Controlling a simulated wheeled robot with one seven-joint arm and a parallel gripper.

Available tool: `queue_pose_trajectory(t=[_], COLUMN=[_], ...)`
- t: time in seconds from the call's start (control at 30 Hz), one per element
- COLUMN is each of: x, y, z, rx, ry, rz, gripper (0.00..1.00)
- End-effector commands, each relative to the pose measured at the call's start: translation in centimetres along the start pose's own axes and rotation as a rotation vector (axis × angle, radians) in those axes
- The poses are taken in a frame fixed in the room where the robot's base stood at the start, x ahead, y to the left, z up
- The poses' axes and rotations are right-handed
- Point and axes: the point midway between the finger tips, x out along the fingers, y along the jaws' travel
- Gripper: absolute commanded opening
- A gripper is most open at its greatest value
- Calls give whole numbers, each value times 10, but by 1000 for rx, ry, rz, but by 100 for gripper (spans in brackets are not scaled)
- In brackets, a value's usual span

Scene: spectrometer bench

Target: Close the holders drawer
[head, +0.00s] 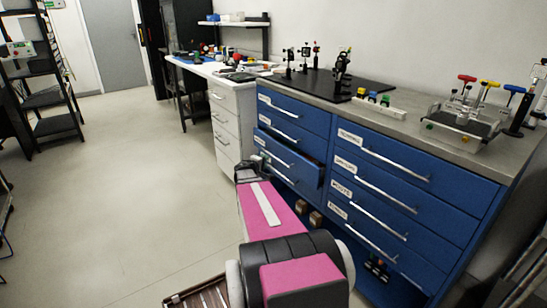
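A blue bench cabinet (466,218) has two columns of drawers with silver bar handles and white labels too small to read for certain. The lowest drawer in the left column (307,178) stands partly pulled out, with a dark gap above its front. The other drawers look flush. I cannot confirm from its label that this is the holders drawer. My gripper (262,160) is at the left part of this drawer's front, close to its handle (279,155). Contact is unclear. My pink and black arm hides part of the space below, and the fingers are too small to judge.
Optical mounts stand on a black board (325,88) on the grey worktop. A clear-sided tray (462,125) sits at the right. Small brown boxes (316,218) sit below the open drawer. A white drawer unit (236,125) stands farther back. The floor (120,180) at left is clear.

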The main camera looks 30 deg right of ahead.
Motion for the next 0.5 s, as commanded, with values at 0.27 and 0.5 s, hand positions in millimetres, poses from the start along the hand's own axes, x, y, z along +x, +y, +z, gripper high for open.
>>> queue_pose_trajectory(t=[0.27,0.5], x=[50,85], y=[0,0], z=[-1,0], rx=[-2,-2], ry=[-3,-2], rz=[2,1], gripper=[37,37])
